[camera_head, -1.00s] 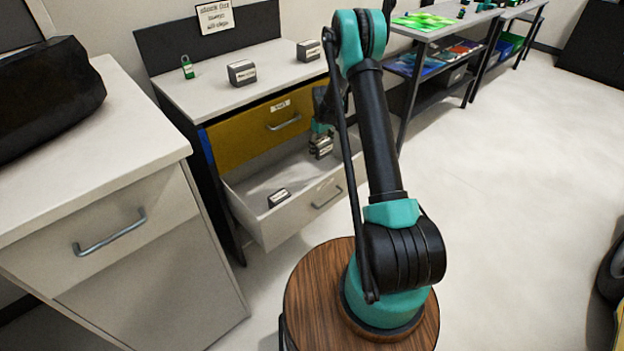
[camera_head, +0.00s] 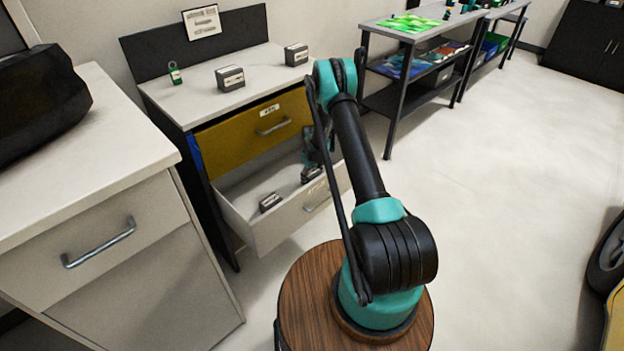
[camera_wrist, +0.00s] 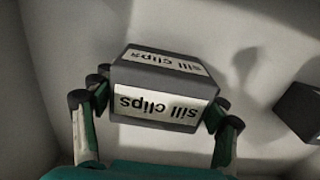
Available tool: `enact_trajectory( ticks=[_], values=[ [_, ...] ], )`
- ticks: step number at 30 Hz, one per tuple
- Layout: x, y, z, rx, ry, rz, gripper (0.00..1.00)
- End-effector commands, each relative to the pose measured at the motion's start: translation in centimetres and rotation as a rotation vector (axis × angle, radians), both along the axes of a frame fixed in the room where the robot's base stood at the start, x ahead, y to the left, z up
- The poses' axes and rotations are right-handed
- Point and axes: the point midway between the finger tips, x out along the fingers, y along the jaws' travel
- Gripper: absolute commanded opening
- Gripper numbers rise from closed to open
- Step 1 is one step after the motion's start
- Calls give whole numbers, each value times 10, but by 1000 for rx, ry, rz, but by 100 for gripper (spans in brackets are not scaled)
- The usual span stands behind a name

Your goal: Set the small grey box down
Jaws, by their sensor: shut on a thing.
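The small grey box (camera_wrist: 160,64) has white "sill clips" labels and sits between the fingers of my gripper (camera_wrist: 160,92) in the wrist view. The gripper is shut on it, one finger at each side. In the head view, my gripper (camera_head: 311,168) and the box (camera_head: 312,175) are inside the open lower drawer (camera_head: 262,222), toward its right end. The arm and gripper partly hide the box there. I cannot tell whether its underside touches the drawer floor.
Another grey box (camera_head: 270,202) lies in the drawer to the left; a dark box shows at the wrist view's right edge (camera_wrist: 301,110). The yellow drawer (camera_head: 240,137) above is shut.

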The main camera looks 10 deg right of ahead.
Motion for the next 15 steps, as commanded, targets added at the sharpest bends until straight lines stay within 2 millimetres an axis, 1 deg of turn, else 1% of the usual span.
enact_trajectory(
  ticks=[11, 12, 15],
  values=[
    [0, 0, -5, 0, 0, 0, 38],
    [0, 0, -5, 0, 0, 0, 76],
    [0, 0, -4, 0, 0, 0, 89]
  ],
)
